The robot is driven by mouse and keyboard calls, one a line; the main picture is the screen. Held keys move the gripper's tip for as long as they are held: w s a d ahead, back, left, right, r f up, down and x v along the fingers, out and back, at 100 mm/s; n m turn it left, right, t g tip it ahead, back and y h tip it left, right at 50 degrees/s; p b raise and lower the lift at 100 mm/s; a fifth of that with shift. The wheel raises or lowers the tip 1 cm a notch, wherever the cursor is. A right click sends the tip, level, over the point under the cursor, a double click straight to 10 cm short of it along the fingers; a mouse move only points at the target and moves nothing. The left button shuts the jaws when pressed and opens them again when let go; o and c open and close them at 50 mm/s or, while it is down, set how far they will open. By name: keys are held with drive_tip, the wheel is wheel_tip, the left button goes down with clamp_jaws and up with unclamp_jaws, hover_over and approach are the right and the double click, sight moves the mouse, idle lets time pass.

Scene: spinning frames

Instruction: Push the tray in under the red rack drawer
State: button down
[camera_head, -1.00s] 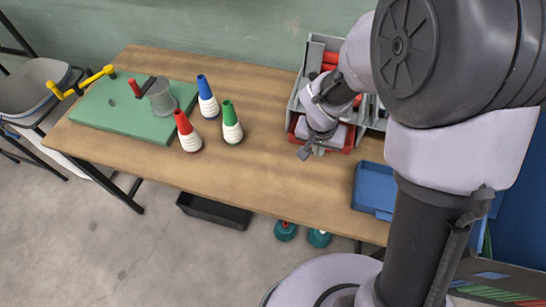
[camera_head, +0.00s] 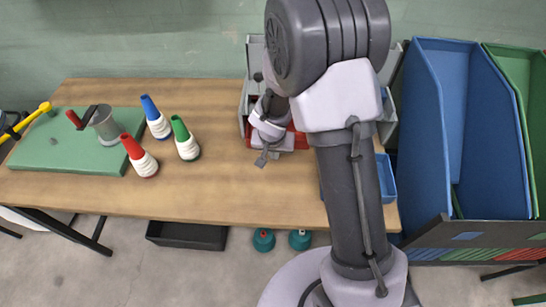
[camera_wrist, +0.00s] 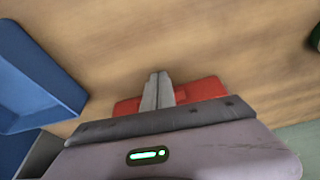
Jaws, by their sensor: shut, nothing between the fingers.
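The grey rack (camera_head: 255,58) stands at the back of the table, largely hidden by my arm. A red drawer or tray (camera_head: 301,141) shows low at its front. Its red edges also show behind my fingers in the wrist view (camera_wrist: 203,89). I cannot tell a separate tray from the red drawer, nor how far either sticks out. My gripper (camera_head: 262,161) is low in front of the rack, at the red part's front left. In the wrist view its fingers (camera_wrist: 157,78) are together and empty. Whether they touch the red part is unclear.
A blue bin (camera_head: 386,178) sits right of my arm on the table. Red, blue and green yarn cones (camera_head: 187,143) and a green board (camera_head: 75,150) with a grey cup (camera_head: 106,126) are left. Large blue bins (camera_head: 440,130) stand right. The table's middle is clear.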

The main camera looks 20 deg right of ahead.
drive_tip(key=shift+w+d, duration=0.1)
drive_tip(key=shift+w, duration=0.2)
drive_tip(key=w+p, duration=0.1)
drive_tip(key=w+d+p, duration=0.1)
drive_tip(key=w, duration=0.1)
drive_tip(key=shift+d+r, duration=0.1)
drive_tip(key=shift+w+d, duration=0.1)
drive_tip(key=shift+w, duration=0.05)
drive_tip(key=shift+f, duration=0.2)
